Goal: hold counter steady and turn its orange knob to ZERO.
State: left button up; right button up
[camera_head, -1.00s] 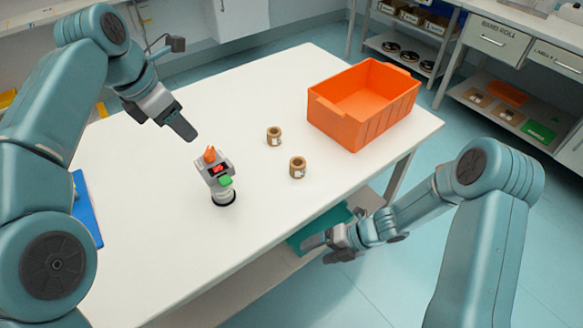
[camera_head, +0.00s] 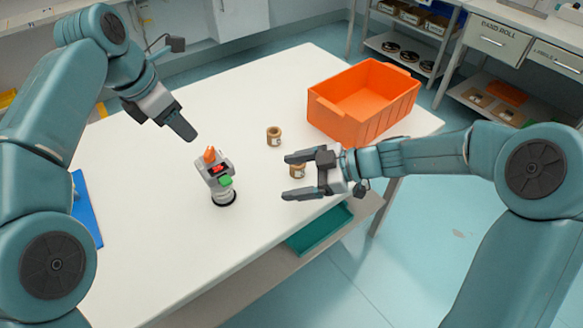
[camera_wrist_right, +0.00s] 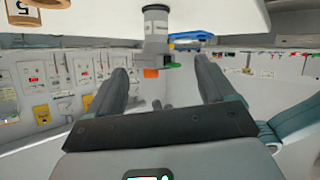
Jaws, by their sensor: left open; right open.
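The counter (camera_head: 219,172) stands upright on the white table, grey with a red display, a green button and an orange knob (camera_head: 209,154) on top. In the right wrist view the counter (camera_wrist_right: 156,35) appears upside down, between and beyond the fingers, with its orange knob (camera_wrist_right: 151,73) low. My right gripper (camera_head: 288,176) is open and empty, to the right of the counter, fingers pointing at it and apart from it. My left gripper (camera_head: 186,128) is open, above the table up and left of the counter, not touching it; one finger hides most of the other.
Two brown rolls stand on the table: one farther back (camera_head: 274,136), one partly behind my right gripper (camera_head: 297,171). An orange bin (camera_head: 350,125) sits at the back right. A blue item (camera_head: 86,212) lies at the left edge. A teal tray (camera_head: 320,230) is under the table.

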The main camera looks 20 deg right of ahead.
jog(key=r+m, duration=0.1)
jog(key=m, duration=0.1)
send_over(231, 197)
jog(key=shift+m+t, duration=0.3)
jog(key=f, duration=0.4)
jog(key=w+f, duration=0.1)
jog(key=f, duration=0.1)
jog(key=shift+c, duration=0.3)
